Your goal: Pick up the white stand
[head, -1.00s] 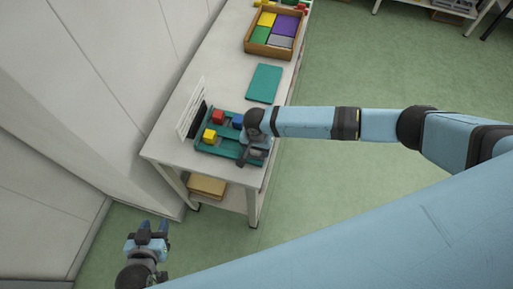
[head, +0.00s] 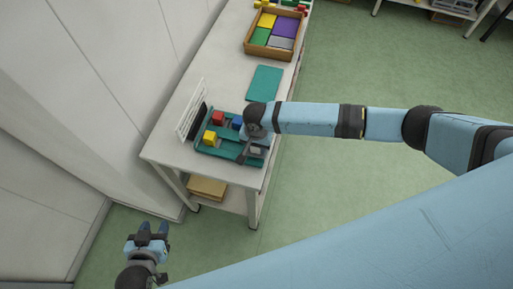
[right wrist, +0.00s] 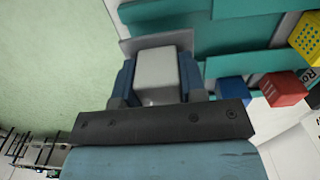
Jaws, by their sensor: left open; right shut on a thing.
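The white stand (right wrist: 157,80) is a pale grey-white block between the blue fingers of my right gripper (right wrist: 157,63) in the right wrist view. The fingers are shut on its two sides. In the head view it shows as a small pale patch (head: 257,151) beside my right gripper, at the near right end of the teal tray (head: 228,157). My right wrist covers part of it. I cannot tell whether it is clear of the tray. My left gripper (head: 152,228) is open and empty, low at the left, away from the table.
A red block (head: 218,118), a yellow block (head: 210,137) and a blue block (head: 237,122) stand on the tray. A white rack (head: 191,112) stands behind it. A teal mat (head: 265,84) and a wooden box (head: 249,45) of coloured blocks lie further along the table.

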